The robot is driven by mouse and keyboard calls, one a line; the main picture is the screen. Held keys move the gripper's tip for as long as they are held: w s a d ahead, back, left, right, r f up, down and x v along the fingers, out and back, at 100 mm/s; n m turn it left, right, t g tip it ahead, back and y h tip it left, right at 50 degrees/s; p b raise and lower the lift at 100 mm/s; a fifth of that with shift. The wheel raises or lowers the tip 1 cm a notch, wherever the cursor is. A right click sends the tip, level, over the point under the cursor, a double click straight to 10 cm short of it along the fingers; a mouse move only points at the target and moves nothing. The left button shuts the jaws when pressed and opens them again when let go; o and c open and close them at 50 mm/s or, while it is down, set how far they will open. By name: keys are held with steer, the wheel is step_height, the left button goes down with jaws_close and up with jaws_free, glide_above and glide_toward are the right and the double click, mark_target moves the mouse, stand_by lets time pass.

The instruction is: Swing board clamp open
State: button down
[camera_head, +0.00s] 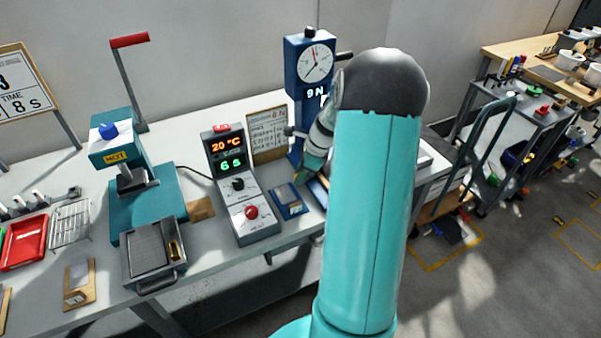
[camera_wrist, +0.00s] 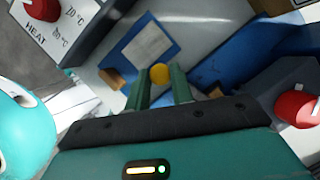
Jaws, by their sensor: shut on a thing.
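My gripper (camera_wrist: 160,88) shows in the wrist view with its two green fingers closed on a round yellow knob (camera_wrist: 159,73). I take the knob to be part of the board clamp, but the clamp's body and hinge are hidden. In the head view my teal arm covers most of this spot, and the knob cannot be made out there. A small blue piece with a grey face (camera_head: 288,200) lies on the bench beside my wrist.
A grey control box (camera_head: 240,185) with lit digits stands left of my wrist. A blue dial gauge stand (camera_head: 308,80) rises behind it. A teal press (camera_head: 125,160) stands further left. A red knob (camera_wrist: 298,108) is close at the right in the wrist view.

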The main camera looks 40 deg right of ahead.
steer(key=shift+s, duration=0.1)
steer(key=n, duration=0.1)
steer(key=s+n+g, duration=0.1)
steer(key=n, duration=0.1)
steer(key=n+y, duration=0.1)
steer(key=shift+s+d+g, duration=0.2)
steer(key=shift+s+g, duration=0.05)
steer(key=shift+g, duration=0.05)
steer(key=n, duration=0.2)
steer(key=s+d+n+g, duration=0.1)
steer(key=n, duration=0.1)
steer(key=shift+s, duration=0.1)
steer(key=n+g, duration=0.1)
steer(key=d+n, duration=0.1)
steer(key=n, duration=0.1)
steer(key=shift+s+n+g, duration=0.3)
steer(key=shift+s+g, duration=0.1)
steer(key=shift+s+d+n+g, duration=0.15)
steer(key=shift+d+n+g, duration=0.2)
steer(key=shift+n, duration=0.5)
steer(key=shift+s+d+n+g, duration=0.1)
steer(key=shift+d+n+g, duration=0.25)
steer(key=shift+n, duration=0.5)
steer(key=shift+d, duration=0.1)
steer(key=c, duration=1.2)
jaws_free()
steer(key=shift+c, duration=0.2)
steer(key=shift+r, duration=0.1)
